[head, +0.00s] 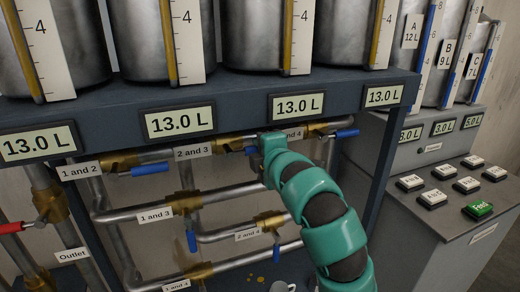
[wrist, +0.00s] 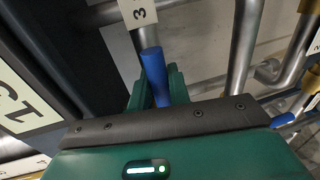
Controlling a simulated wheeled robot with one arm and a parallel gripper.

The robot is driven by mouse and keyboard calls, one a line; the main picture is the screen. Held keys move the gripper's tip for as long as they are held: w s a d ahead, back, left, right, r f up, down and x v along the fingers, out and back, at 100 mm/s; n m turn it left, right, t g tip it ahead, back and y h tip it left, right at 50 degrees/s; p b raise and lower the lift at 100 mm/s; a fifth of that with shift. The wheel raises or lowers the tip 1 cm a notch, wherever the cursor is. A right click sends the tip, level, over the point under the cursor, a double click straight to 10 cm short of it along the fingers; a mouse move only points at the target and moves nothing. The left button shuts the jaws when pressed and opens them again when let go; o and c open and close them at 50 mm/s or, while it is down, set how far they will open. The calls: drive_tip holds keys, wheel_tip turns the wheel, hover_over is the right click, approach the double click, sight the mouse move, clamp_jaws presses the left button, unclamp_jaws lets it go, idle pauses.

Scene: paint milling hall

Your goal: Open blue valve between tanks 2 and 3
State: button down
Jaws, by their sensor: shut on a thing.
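The blue valve handle (head: 250,150) beside the "2 and 3" label (head: 193,151) is on the upper pipe under the tank shelf. My gripper (head: 264,147) is at this handle and hides most of it in the head view. In the wrist view, the blue handle (wrist: 154,72) stands between the green fingers of my gripper (wrist: 158,88), which are shut on it. A white label ending in "3" (wrist: 139,12) is just beyond the handle. The valve body is largely hidden, so I cannot tell how far the handle is turned.
Other blue handles sit near the "1 and 2" label (head: 80,170), at the right (head: 347,133), and on lower pipes (head: 191,241). A red handle (head: 14,227) is at far left. Displays under the tanks read 13.0 L (head: 179,121). A button console (head: 450,194) stands right.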

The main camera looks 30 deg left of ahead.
drive_tip(key=shift+r, duration=0.15)
drive_tip(key=c, duration=1.4)
unclamp_jaws()
drive_tip(key=shift+o, duration=0.2)
drive_tip(key=b+v, duration=0.5)
drive_tip(key=v, duration=1.2)
drive_tip(key=shift+s+d, duration=0.1)
drive_tip(key=shift+d, duration=0.05)
